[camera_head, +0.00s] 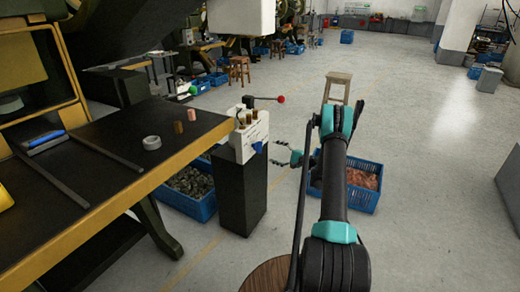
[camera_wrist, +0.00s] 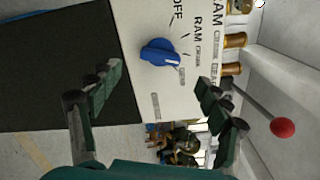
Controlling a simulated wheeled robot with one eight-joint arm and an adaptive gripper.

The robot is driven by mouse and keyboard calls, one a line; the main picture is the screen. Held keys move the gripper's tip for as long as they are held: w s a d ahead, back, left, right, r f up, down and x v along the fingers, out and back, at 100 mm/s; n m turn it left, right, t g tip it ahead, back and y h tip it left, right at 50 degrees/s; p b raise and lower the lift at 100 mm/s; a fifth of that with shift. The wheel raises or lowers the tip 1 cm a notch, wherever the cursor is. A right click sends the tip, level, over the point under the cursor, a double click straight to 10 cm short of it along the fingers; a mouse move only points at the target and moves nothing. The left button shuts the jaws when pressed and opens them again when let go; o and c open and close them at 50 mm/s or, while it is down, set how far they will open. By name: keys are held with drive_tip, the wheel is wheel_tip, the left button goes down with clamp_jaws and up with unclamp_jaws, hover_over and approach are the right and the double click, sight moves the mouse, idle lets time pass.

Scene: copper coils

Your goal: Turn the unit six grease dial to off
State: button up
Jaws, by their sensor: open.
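The blue dial (camera_wrist: 160,52) sits on the white front panel (camera_wrist: 150,90) of a control box, with "OFF" and "RAM" lettering around it in the wrist view. The dial's white mark points to the lower right, away from "OFF". In the head view the dial (camera_head: 258,146) is small on the white box (camera_head: 243,135), which stands on a black pedestal (camera_head: 241,195). My gripper (camera_wrist: 158,95) is open and empty, its fingers on either side below the dial and apart from it. In the head view my gripper (camera_head: 284,154) is just right of the box.
A lever with a red knob (camera_head: 281,99) sticks out from the box top; the knob also shows near my right finger in the wrist view (camera_wrist: 283,127). Blue crates (camera_head: 366,200) flank the pedestal. A dark workbench (camera_head: 100,160) stands left.

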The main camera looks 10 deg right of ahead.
sight(260, 148)
drive_tip(key=x, duration=0.9)
drive_tip(key=c, duration=1.2)
